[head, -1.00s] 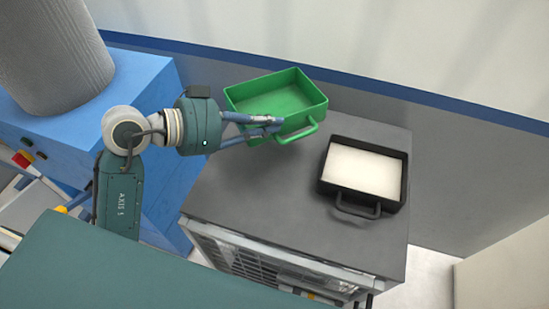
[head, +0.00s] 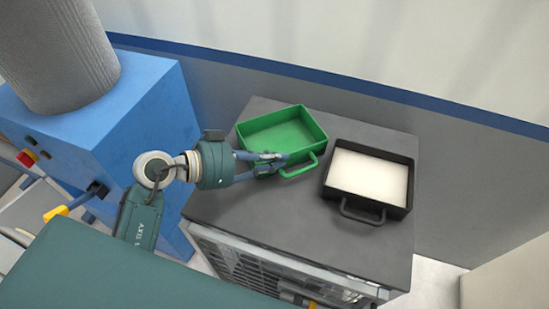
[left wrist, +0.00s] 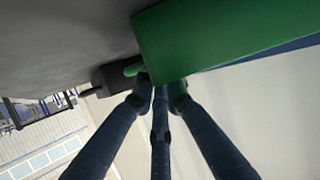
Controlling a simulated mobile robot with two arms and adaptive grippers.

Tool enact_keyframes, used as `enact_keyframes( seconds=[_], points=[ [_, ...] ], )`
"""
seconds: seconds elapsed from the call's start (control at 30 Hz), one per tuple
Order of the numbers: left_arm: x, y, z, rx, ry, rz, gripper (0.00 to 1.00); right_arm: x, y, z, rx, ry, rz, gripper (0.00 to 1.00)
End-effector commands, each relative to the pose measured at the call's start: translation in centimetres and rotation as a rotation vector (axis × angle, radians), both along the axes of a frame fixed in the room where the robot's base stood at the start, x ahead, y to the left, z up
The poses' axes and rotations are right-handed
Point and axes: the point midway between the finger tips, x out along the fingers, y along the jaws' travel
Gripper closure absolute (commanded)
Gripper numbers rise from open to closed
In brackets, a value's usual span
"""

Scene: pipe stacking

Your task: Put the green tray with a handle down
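The green tray with a handle (head: 285,131) is at the back of the dark cart top (head: 240,200), open side up, its handle (head: 302,168) towards the front right. Its base looks level and close to the surface; I cannot tell whether it fully rests there. My left gripper (head: 277,162) is at the tray's near edge beside the handle, with its fingers closed on it. In the left wrist view, the fingers (left wrist: 160,84) meet at the edge of the green tray (left wrist: 225,35), hiding the contact. My right gripper is not in view.
A black tray with pale contents (head: 378,206) lies just right of the green tray, with a small gap. The front left of the cart top is clear. A blue machine (head: 130,130) stands left of the cart, and a wall (head: 470,160) is behind it.

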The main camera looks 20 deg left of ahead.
Motion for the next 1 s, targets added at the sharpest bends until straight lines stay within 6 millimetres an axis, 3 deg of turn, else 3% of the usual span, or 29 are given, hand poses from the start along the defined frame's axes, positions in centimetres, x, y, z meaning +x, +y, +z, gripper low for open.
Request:
enact_keyframes(
  seconds=[0.07, 0.47, 1.0],
  points=[
    [0.0, 0.0, 0.0, 0.0, 0.0, 0.0, 0.72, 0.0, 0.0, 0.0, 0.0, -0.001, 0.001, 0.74],
    [-0.2, 0.4, 0.1, 0.002, 0.002, 0.002, 0.72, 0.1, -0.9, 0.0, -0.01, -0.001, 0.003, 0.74],
    [-6.4, 7.0, 3.9, 0.002, 0.003, 0.001, 0.72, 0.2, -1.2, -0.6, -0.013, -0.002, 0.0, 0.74]
  ],
)
